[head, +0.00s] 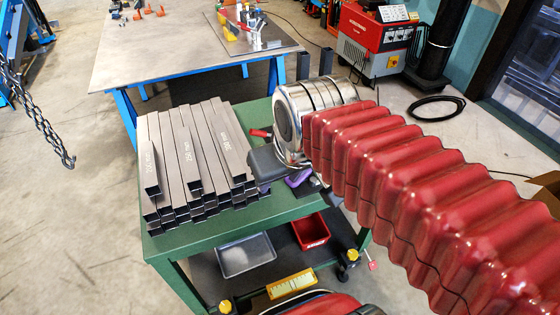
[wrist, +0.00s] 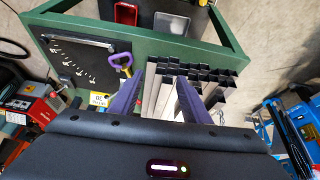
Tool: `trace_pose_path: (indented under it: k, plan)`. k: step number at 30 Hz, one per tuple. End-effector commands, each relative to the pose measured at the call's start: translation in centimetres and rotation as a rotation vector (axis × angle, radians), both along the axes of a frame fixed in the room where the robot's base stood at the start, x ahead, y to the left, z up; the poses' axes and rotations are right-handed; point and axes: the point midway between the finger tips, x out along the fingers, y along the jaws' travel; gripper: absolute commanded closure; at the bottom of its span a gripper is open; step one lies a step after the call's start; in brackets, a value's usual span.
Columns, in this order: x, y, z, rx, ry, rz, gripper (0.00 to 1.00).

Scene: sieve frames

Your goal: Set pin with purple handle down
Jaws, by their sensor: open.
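In the wrist view, the pin's purple loop handle (wrist: 122,57) shows at the edge of a black panel on the green cart, just left of my gripper's left finger. Its lower part is partly hidden, so I cannot tell whether it stands or lies. My gripper (wrist: 163,66) has its two purple fingers spread apart with nothing held between them. In the head view, my gripper (head: 282,185) is over the cart's right part, beside the metal tubes. The pin cannot be made out there, behind my arm and gripper.
A stack of grey square tubes (head: 190,150) fills the left of the green cart top (head: 215,238), close to my gripper. A grey tray (head: 246,256) and a red bin (head: 310,232) sit on the lower shelf.

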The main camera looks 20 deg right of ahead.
Motion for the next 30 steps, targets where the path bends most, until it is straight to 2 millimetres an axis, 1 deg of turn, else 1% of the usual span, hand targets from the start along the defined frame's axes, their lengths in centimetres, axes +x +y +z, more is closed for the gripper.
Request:
trace_pose_path:
  k: [1,8,16,23,30]
  plan:
    - [1.0,-0.3,0.2,-0.005,0.017,0.005,0.57]
    - [5.3,-1.4,0.8,-0.031,0.082,0.046,0.57]
    - [10.5,-3.1,0.5,-0.053,0.160,0.096,0.57]
    - [15.0,-4.7,-0.8,-0.065,0.225,0.141,0.57]
    - [19.4,-6.7,-3.2,-0.070,0.292,0.189,0.57]
